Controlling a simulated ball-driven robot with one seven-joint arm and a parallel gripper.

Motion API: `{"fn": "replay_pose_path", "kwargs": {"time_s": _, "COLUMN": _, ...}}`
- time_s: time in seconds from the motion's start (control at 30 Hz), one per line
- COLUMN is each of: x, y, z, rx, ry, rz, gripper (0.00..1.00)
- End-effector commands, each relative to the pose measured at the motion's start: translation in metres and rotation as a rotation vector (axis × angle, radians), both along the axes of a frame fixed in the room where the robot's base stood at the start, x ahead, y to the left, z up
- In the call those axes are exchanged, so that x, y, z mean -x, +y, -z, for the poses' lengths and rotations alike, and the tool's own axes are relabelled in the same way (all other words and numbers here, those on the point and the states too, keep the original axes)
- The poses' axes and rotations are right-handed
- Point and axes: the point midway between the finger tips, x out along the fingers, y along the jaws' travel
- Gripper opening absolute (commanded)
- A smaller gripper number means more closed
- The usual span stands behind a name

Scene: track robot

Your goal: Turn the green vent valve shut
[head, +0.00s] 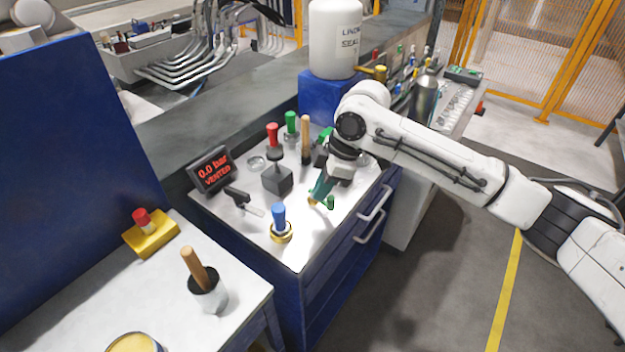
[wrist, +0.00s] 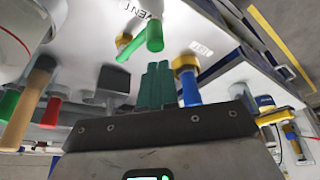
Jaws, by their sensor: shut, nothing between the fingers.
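The green vent valve (head: 329,203) sits on the white top of the blue cabinet, partly hidden behind my gripper in the head view. In the wrist view its green handle (wrist: 133,46) shows beyond the fingertips, beside a printed label that is only partly readable. My gripper (head: 319,189) has its teal fingers pressed together, pointing down close to the valve. In the wrist view the shut fingers (wrist: 156,72) are empty, with a small gap in the picture between their tips and the green handle. Whether they touch cannot be told.
A blue-handled valve (head: 279,218) on a brass base stands left of my gripper. A display (head: 212,170) reads "0.0 bar VENTED". A grey block (head: 277,180), a wooden handle (head: 305,137), and red (head: 272,136) and green (head: 291,123) handles stand behind.

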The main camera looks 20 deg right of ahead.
Motion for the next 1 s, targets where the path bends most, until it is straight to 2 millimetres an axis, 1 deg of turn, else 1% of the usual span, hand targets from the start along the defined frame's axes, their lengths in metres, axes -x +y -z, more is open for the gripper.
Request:
{"fn": "replay_pose_path", "kwargs": {"time_s": 0.1, "x": 0.002, "y": -0.005, "z": 0.000, "rx": 0.000, "ry": -0.001, "rz": 0.001, "gripper": 0.00}}
{"fn": "replay_pose_path", "kwargs": {"time_s": 0.57, "x": 0.002, "y": -0.006, "z": 0.000, "rx": -0.003, "ry": 0.002, "rz": 0.000, "gripper": 0.00}}
{"fn": "replay_pose_path", "kwargs": {"time_s": 0.8, "x": 0.001, "y": -0.016, "z": 0.000, "rx": -0.004, "ry": 0.003, "rz": 0.000, "gripper": 0.00}}
{"fn": "replay_pose_path", "kwargs": {"time_s": 1.0, "x": 0.000, "y": -0.020, "z": 0.001, "rx": -0.001, "ry": 0.002, "rz": 0.000, "gripper": 0.00}}
